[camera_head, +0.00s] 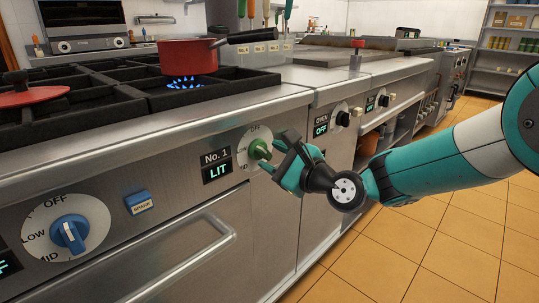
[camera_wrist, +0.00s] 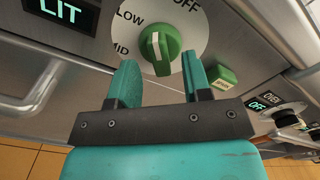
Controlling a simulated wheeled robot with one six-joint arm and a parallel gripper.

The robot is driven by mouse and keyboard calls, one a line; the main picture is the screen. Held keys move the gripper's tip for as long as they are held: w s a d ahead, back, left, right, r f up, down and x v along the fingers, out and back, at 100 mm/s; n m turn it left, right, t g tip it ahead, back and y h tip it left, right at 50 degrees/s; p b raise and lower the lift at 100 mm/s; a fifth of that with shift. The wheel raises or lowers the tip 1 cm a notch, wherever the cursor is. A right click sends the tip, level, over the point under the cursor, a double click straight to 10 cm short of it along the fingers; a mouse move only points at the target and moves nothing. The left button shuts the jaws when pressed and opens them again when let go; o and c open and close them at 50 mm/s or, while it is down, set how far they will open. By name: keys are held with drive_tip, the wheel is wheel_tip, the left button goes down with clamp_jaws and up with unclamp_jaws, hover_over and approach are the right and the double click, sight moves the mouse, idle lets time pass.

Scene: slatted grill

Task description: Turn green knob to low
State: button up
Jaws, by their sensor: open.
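The green knob (camera_wrist: 160,47) sits on a round white dial (camera_wrist: 203,32) marked OFF, LOW and MID in the wrist view. A pale stripe on its grip runs roughly up and down the picture; I cannot tell which mark it points to. In the head view the green knob (camera_head: 259,150) is on the stove front beside a No. 1 label and a display (camera_head: 217,172) reading LIT. My gripper (camera_wrist: 161,62) is open, its teal fingers apart to either side of the knob's near end. In the head view my gripper (camera_head: 277,156) is close at the knob's right and hides part of the dial.
A red pot (camera_head: 188,57) stands over a blue flame. A blue knob (camera_head: 69,235), a blue spark button (camera_head: 138,202) and a bar handle (camera_head: 185,265) are at the left. A green button (camera_wrist: 223,78) and black oven knob (camera_wrist: 288,117) lie right of the dial.

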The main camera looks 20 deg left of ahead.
drive_tip(key=shift+x, duration=0.95)
drive_tip(key=shift+c, duration=0.3)
clamp_jaws()
drive_tip(key=shift+n, duration=0.3)
drive_tip(key=n, duration=0.3)
drive_tip(key=shift+f, duration=0.1)
drive_tip(key=shift+n+b, duration=0.65)
drive_tip(key=shift+n, duration=1.35)
